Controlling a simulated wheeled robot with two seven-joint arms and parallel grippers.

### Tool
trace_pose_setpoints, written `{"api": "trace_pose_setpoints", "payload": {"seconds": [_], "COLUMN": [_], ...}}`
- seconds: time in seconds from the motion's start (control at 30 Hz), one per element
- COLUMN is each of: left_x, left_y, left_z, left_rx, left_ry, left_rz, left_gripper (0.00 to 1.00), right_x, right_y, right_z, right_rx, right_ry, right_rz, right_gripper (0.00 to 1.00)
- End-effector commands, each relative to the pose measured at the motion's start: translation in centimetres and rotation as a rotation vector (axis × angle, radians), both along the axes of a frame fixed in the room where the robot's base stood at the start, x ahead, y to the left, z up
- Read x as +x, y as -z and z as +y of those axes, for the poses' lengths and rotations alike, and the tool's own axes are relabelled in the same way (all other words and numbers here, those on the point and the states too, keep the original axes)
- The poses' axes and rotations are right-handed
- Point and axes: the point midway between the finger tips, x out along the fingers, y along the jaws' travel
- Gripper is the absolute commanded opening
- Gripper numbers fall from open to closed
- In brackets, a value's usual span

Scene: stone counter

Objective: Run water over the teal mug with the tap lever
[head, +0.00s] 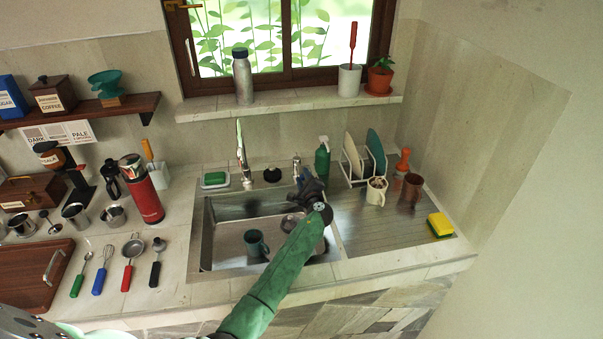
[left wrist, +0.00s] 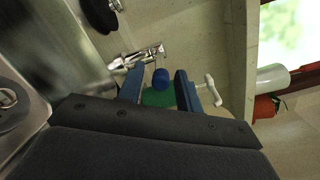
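The teal mug (head: 256,244) stands in the sink basin, toward the front. The tap spout (head: 241,152) rises behind the basin; I see no water stream. The tap lever (head: 297,164) stands to its right at the back edge of the sink. My left gripper (head: 304,177) is above the back right of the basin, close to the lever. In the left wrist view its two blue fingers (left wrist: 159,92) are apart. Between them shows a blue ball (left wrist: 160,77), apparently the lever's knob, near chrome metal; I cannot tell whether they touch it. My right gripper is out of view.
A green spray bottle (head: 322,160) stands just behind the gripper. A dish rack (head: 359,173), a cream mug (head: 376,191) and a brown cup (head: 411,190) stand on the right drainboard, with a yellow sponge (head: 440,225). A red flask (head: 143,190) stands left of the sink.

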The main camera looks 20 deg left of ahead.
Motion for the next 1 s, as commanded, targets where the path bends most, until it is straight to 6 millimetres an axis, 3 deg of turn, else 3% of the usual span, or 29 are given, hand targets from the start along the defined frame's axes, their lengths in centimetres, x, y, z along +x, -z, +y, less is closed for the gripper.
{"api": "trace_pose_setpoints", "payload": {"seconds": [0.23,0.63,0.83,1.0], "left_x": [2.4,3.0,3.0,3.0], "left_y": [0.1,0.0,0.0,0.0], "left_z": [1.8,2.2,2.2,2.2], "left_rx": [0.0,0.0,0.0,0.0], "left_ry": [-0.001,0.001,0.001,0.001], "left_rz": [0.0,0.0,0.0,0.001], "left_gripper": [0.35,0.35,0.0,0.0], "right_x": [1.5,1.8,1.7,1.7], "right_y": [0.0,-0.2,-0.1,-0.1], "right_z": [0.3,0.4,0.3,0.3], "right_rx": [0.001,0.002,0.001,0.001], "right_ry": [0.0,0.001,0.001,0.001], "right_rz": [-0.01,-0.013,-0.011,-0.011], "right_gripper": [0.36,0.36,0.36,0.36]}}
